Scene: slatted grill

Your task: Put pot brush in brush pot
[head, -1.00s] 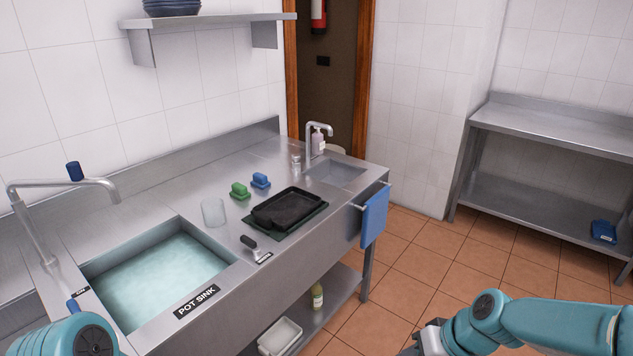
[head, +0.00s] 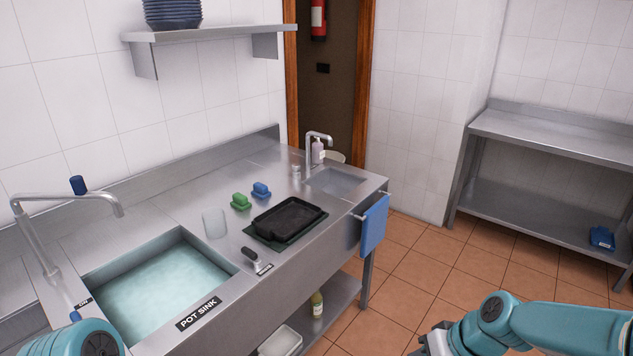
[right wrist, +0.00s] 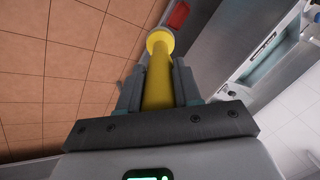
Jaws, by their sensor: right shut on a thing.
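My right gripper (right wrist: 160,88) is shut on a yellow handle (right wrist: 158,80) with a round, paler end, probably the pot brush; no bristles show. In the head view only part of this gripper (head: 430,345) shows at the bottom edge, and the brush is out of sight. A clear, open cup (head: 214,223), possibly the brush pot, stands on the steel counter to the right of the pot sink. It looks empty and upright, well apart from my right gripper. My left arm shows at the bottom left, but its gripper is out of view.
The pot sink (head: 160,285) holds water, with a tap (head: 70,200) behind its left side. Green (head: 241,202) and blue (head: 261,190) scrubbers, a black tray (head: 288,216) and a dark-handled tool (head: 251,257) lie on the counter. A blue cloth (head: 374,222) hangs at its right end. Floor is free at right.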

